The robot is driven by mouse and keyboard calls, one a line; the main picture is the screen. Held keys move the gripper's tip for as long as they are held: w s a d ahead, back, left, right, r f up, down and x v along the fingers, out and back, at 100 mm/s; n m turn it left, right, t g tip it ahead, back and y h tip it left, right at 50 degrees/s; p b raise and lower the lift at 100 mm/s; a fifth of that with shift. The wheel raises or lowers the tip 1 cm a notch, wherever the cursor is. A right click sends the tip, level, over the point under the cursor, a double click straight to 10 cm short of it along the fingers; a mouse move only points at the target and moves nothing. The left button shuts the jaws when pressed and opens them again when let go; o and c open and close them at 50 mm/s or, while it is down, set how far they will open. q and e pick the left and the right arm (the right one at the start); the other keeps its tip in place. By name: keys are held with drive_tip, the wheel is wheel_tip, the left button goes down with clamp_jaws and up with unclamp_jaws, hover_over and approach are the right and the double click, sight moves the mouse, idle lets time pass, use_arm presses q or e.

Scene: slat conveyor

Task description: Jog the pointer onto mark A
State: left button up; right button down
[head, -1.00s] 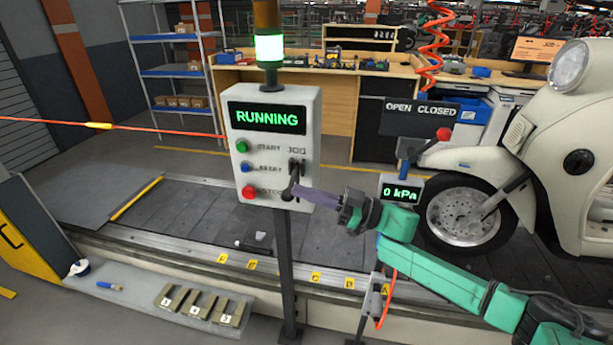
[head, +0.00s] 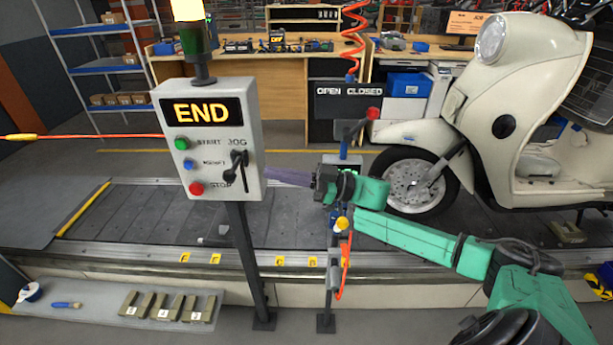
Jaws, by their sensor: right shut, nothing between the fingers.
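The control box (head: 207,140) stands on a post; its screen reads END in yellow and its lamp (head: 190,14) glows yellow. The black JOG lever (head: 236,172) is on its right side. My right gripper (head: 267,175) is shut and empty, just right of the lever, with a small apparent gap. Yellow mark tags (head: 215,259) line the conveyor's front edge. The rightmost tag, mark A (head: 344,262), is partly hidden by a hanging orange hose. I cannot make out the pointer. My left gripper is out of view.
A cream scooter (head: 485,135) stands on the slat conveyor (head: 140,215) at right. A post with an OPEN CLOSED sign (head: 348,98) stands near my right forearm. Numbered blocks (head: 165,306) lie on the front ledge. An orange cord (head: 90,136) runs left from the box.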

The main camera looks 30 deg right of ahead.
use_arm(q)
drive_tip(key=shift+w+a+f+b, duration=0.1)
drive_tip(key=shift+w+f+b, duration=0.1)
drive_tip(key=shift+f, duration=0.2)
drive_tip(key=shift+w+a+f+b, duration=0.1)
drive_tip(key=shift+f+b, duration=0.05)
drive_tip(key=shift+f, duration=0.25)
use_arm(e)
drive_tip(key=v, duration=0.5)
drive_tip(key=shift+s+d+f, duration=0.1)
drive_tip(key=shift+d+f, duration=0.1)
drive_tip(key=shift+d, duration=0.05)
drive_tip(key=shift+a, duration=0.1)
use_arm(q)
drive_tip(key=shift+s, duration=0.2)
